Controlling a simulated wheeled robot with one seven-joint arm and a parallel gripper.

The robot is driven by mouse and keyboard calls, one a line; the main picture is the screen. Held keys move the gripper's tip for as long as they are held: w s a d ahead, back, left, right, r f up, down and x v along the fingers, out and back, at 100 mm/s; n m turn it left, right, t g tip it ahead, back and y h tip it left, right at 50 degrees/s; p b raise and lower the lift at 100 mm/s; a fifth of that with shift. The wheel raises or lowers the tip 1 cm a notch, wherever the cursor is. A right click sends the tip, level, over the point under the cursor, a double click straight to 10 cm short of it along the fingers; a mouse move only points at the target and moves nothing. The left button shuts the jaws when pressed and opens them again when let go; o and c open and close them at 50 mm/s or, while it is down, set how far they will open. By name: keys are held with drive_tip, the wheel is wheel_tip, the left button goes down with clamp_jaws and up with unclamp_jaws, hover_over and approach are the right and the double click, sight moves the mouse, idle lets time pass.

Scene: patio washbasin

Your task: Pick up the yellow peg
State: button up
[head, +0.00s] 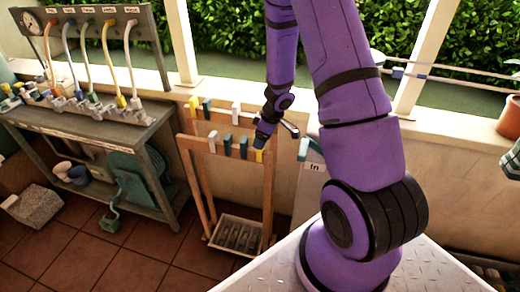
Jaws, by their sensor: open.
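A yellow peg (259,156) sits near the right end of the front rail of a wooden rack (268,185). My gripper (261,146) points down right at this peg, with its jaws open. At this size I cannot tell whether the fingers are around the peg or just above it. Another yellow peg (194,102) is at the left end of the rear rail, apart from my gripper.
White and teal pegs (228,145) sit on the same front rail, left of my gripper. A grey tray (222,240) stands low in the rack. A bench (150,135) with hoses is at left. A board marked "In" (313,170) stands right of the rack.

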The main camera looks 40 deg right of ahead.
drive_tip(key=shift+d+x, duration=0.15)
drive_tip(key=shift+x, duration=1.2)
drive_tip(key=shift+d+x, duration=0.1)
drive_tip(key=shift+x, duration=1.25)
drive_tip(key=c, duration=1)
